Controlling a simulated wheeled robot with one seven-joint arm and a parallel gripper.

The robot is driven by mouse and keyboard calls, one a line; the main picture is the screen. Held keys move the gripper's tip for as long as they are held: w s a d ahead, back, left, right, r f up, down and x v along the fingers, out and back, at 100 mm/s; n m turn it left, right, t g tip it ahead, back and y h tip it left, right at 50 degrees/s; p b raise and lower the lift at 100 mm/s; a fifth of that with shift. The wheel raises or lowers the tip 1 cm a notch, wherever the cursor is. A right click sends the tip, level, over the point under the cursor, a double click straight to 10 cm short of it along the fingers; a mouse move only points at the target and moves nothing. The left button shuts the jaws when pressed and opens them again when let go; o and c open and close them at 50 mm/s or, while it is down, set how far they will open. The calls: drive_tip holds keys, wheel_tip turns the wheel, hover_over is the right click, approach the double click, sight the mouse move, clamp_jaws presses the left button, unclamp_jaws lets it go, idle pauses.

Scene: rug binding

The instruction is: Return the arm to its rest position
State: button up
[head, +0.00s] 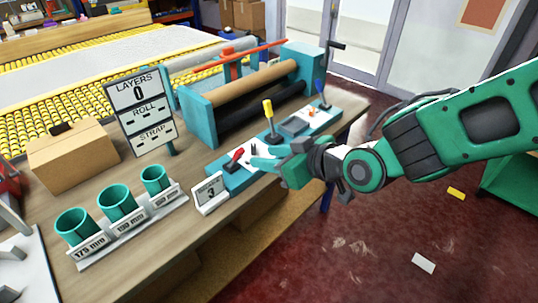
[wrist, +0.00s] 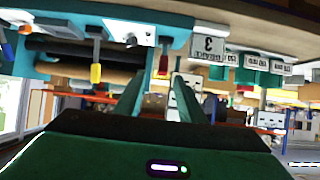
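My gripper (head: 264,160) is at the end of my green arm, over the front edge of the teal control panel (head: 232,178) in the head view. In the wrist view my gripper (wrist: 156,98) has its two green fingers apart, with nothing held between them. The panel's red lever (head: 238,155) is close to the fingertips, and its yellow lever (head: 268,107) stands just behind them. The wrist view is upside down; the red lever (wrist: 163,64) and yellow lever (wrist: 96,72) hang beyond the fingers. I cannot tell whether the fingers touch the panel.
The workbench (head: 185,225) bears a rolling machine (head: 245,95), a layers sign (head: 140,105), a cardboard box (head: 72,155), teal cups (head: 116,203) and a card marked 3 (head: 210,192). A blue lever (head: 320,92) is farther back. Red floor (head: 380,225) right of the bench is mostly clear.

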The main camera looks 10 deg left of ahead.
drive_tip(key=w+d+f+m+h, duration=0.1)
drive_tip(key=w+d+m+h, duration=0.15)
drive_tip(key=d, duration=0.65)
drive_tip(key=w+d+f+m+h, duration=0.1)
drive_tip(key=w+d+h, duration=0.2)
drive_tip(key=d, duration=0.6)
drive_tip(key=s+d+m+g+h, duration=0.1)
drive_tip(key=s+d+m+h, duration=0.15)
drive_tip(key=d, duration=0.85)
drive_tip(key=s+d+m+g+h, duration=0.15)
drive_tip(key=d+m, duration=0.25)
drive_tip(key=d, duration=0.6)
drive_tip(key=s+d+r+m+g, duration=0.1)
drive_tip(key=s+d+m, duration=0.3)
drive_tip(key=s, duration=0.5)
drive_tip(key=s+d+r+m+g, duration=0.1)
drive_tip(key=s+d+m+g, duration=0.2)
drive_tip(key=s+d, duration=0.6)
drive_tip(key=shift+s+m+h, duration=0.35)
drive_tip(key=shift+s+m, duration=0.15)
drive_tip(key=shift+s, duration=0.2)
